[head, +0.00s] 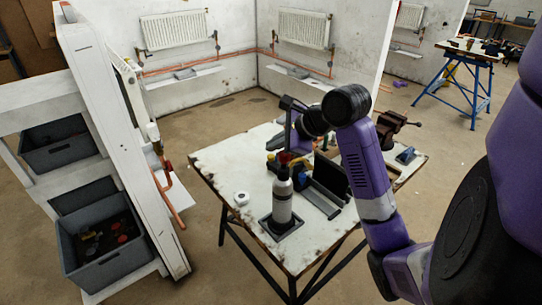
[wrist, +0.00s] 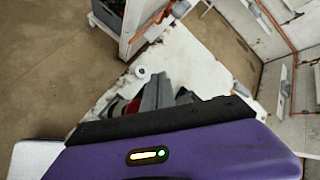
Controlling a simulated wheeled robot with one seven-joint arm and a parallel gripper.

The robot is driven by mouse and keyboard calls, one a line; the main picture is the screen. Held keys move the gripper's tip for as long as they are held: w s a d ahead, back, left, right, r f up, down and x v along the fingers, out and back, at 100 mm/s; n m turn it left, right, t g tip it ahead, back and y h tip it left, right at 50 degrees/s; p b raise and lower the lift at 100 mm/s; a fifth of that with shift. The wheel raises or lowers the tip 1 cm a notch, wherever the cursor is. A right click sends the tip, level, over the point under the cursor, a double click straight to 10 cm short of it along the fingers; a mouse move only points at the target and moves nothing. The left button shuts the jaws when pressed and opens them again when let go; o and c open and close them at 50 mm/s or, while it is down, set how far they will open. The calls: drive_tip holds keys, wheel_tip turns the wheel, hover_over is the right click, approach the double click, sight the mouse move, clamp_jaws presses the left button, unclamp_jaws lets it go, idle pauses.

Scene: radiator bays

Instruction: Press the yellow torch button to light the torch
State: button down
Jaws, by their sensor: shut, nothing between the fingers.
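The torch (head: 282,204) is a pale grey bottle with a dark top, standing upright in a dark square holder (head: 267,226) on the worktable. Small red and dark parts show around its top; I cannot make out the yellow button for certain.
The worn white worktable (head: 220,170) holds a white roll (head: 241,198), a dark open case (head: 330,180), and a vise (head: 392,122) at the back right. A rack with grey bins (head: 105,262) stands left. Radiators (head: 172,30) hang behind. Floor between rack and table is clear.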

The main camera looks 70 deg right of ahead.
sight(274, 158)
drive_tip(key=shift+f, duration=0.15)
drive_tip(key=shift+f, duration=0.35)
drive_tip(key=shift+f, duration=0.4)
idle(0.6)
drive_tip(key=shift+r+p, duration=0.2)
drive_tip(key=shift+p, duration=0.15)
drive_tip(key=shift+r+p, duration=0.7)
drive_tip(key=shift+p, duration=0.4)
drive_tip(key=shift+r, duration=0.1)
wheel_tip(274, 158, up, 5)
drive_tip(key=p, duration=0.6)
idle(0.5)
